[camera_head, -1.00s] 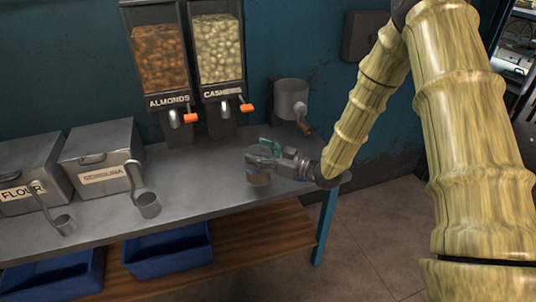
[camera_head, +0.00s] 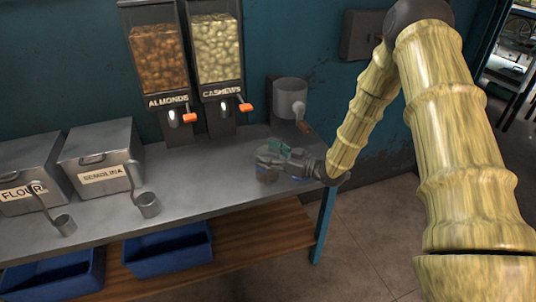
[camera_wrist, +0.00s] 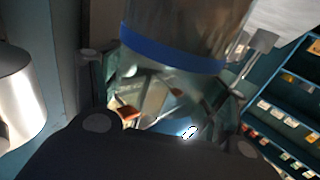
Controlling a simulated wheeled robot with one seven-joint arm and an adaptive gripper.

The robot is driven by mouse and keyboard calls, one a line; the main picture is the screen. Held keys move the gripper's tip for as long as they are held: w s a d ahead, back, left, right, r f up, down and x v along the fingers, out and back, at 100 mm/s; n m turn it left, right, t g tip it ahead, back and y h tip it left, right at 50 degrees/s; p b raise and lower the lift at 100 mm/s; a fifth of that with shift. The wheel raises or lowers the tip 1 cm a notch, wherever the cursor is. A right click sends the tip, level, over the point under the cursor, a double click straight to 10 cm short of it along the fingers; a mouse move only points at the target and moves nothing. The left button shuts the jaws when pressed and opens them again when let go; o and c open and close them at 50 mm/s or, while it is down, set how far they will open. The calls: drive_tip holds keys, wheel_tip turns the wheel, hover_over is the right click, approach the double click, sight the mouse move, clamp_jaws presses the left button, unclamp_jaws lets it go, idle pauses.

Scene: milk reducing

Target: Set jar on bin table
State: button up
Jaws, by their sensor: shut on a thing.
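My gripper (camera_head: 272,156) is shut on a clear jar (camera_head: 266,174) over the right end of the grey bin table (camera_head: 215,182). In the head view the jar is small and see-through, and the gripper hides part of it. It looks upright and close to the tabletop; I cannot tell if its base touches. In the wrist view the jar (camera_wrist: 180,30) shows as a clear body with a blue band, between the gripper fingers.
Flour (camera_head: 25,170) and semolina (camera_head: 105,155) bins with scoops stand at the table's left. Almond (camera_head: 160,60) and cashew (camera_head: 216,50) dispensers stand at the back. A metal grinder (camera_head: 289,98) is behind my gripper. Blue crates (camera_head: 168,250) sit on the lower shelf. The table's middle is clear.

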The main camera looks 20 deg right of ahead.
drive_tip(key=shift+f, duration=0.1)
drive_tip(key=o, duration=1.7)
drive_tip(key=shift+r, duration=0.2)
drive_tip(key=b+v, duration=0.1)
drive_tip(key=v, duration=1.1)
